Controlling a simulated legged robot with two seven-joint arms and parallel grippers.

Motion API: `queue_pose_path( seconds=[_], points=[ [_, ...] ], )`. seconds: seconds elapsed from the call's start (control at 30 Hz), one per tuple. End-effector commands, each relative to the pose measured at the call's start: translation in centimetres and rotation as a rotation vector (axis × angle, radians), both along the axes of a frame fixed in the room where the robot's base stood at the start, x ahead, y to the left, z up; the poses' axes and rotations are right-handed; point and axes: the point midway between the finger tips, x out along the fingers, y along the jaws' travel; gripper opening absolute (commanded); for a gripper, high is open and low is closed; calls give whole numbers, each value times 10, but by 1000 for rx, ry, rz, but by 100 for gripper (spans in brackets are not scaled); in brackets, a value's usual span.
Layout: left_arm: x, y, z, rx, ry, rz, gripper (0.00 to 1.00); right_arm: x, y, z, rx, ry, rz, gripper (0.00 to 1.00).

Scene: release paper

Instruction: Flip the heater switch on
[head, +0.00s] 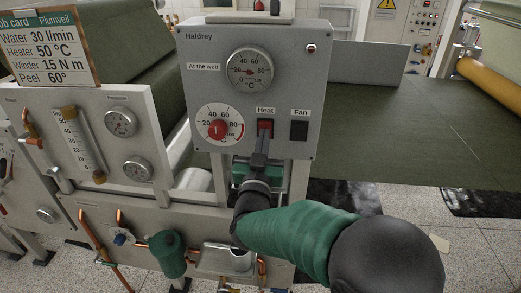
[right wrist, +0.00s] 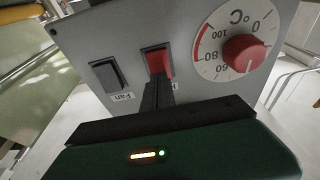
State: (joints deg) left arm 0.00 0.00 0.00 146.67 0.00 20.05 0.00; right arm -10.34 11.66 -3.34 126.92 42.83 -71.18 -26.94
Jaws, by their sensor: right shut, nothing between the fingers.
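The heater switch is a red rocker (head: 265,127) under the "Heat" label on the grey Haldrey control box (head: 296,70). In the right wrist view the red rocker (right wrist: 157,62) shows upside down, just beyond my fingertips. My right gripper (head: 262,142) is shut and empty, its tips at the lower part of the rocker. In the right wrist view its dark fingers (right wrist: 157,92) overlap the rocker's lower edge; I cannot tell for sure whether they touch it. My left gripper is not in view.
The black Fan switch (head: 299,130) sits right of the red one. A dial with a red knob (head: 218,130) is at its left, with a temperature gauge (head: 249,69) above. A gauge panel (head: 110,140) and a job card (head: 45,48) stand further left.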

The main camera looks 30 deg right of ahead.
Motion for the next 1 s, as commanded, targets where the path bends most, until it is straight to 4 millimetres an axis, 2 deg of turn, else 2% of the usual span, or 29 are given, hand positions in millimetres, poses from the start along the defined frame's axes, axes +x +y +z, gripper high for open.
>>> queue_pose_path(
  seconds=[0.13, 0.47, 0.57, 0.67, 0.7, 0.73, 1.0],
  points=[
    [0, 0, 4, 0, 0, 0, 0, 9, -6, 3, 0, 0, 0, 0],
    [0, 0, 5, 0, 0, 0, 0, 10, -6, 3, 1, 0, 1, 0],
    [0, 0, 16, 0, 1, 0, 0, 12, -8, 10, 14, 19, -1, 0],
    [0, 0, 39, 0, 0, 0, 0, 16, -11, 19, 47, 69, -1, 0],
    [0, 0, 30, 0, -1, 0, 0, 16, -11, 8, 48, 72, -1, 0],
    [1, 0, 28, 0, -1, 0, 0, 16, -11, 6, 47, 71, -1, 0],
    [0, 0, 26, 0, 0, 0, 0, 18, -11, 6, 47, 71, 0, 0]
  ],
)
